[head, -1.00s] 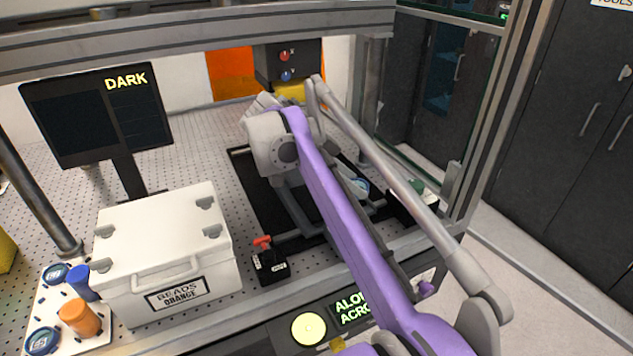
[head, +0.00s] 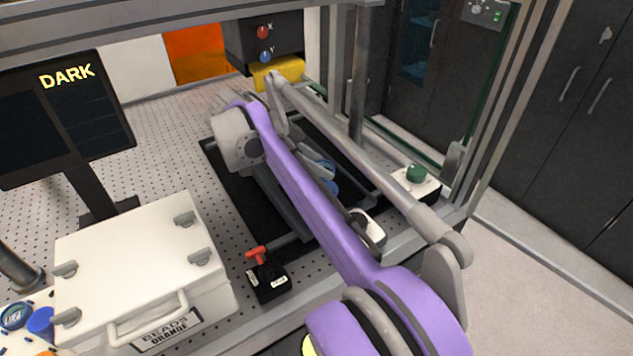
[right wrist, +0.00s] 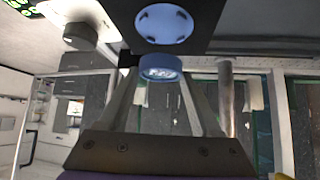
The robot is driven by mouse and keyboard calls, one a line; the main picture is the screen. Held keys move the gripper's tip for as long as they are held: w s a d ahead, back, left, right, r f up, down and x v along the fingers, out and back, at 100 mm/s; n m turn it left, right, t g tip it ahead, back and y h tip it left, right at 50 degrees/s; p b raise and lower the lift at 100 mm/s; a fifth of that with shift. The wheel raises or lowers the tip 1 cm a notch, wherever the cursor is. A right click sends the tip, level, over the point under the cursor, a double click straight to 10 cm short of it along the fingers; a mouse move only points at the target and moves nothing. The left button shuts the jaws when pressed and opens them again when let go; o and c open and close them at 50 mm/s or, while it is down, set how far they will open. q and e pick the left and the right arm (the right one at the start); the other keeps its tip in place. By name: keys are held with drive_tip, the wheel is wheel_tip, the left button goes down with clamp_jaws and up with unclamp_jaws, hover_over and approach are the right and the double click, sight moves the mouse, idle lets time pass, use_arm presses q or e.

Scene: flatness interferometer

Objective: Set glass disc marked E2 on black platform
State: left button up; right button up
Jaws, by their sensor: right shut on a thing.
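My right gripper (right wrist: 161,72) is shut on a blue-rimmed glass disc (right wrist: 161,68). The disc's pale label is too small to read for certain. Beyond it in the right wrist view is a dark surface (right wrist: 208,22) with a pale blue round piece (right wrist: 165,24) on it; a gap seems to separate the disc from it. In the head view a black platform (head: 232,190) with grey rails lies under my right arm. Blue round shapes (head: 327,168) show just right of the arm, partly covered. My right fingertips are hidden there. My left gripper is out of view.
A white case (head: 125,245) marked BEADS ORANGE stands front left, beside a black box with a red lever (head: 268,275). A dark screen (head: 62,120) reads DARK. A green-knobbed box (head: 415,178) and a frame post (head: 358,80) stand to the right.

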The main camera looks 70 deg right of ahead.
drive_tip(key=shift+f, duration=2.6)
drive_tip(key=o, duration=1.4)
drive_tip(key=shift+r, duration=0.1)
drive_tip(key=v, duration=1.2)
drive_tip(key=shift+w, duration=0.1)
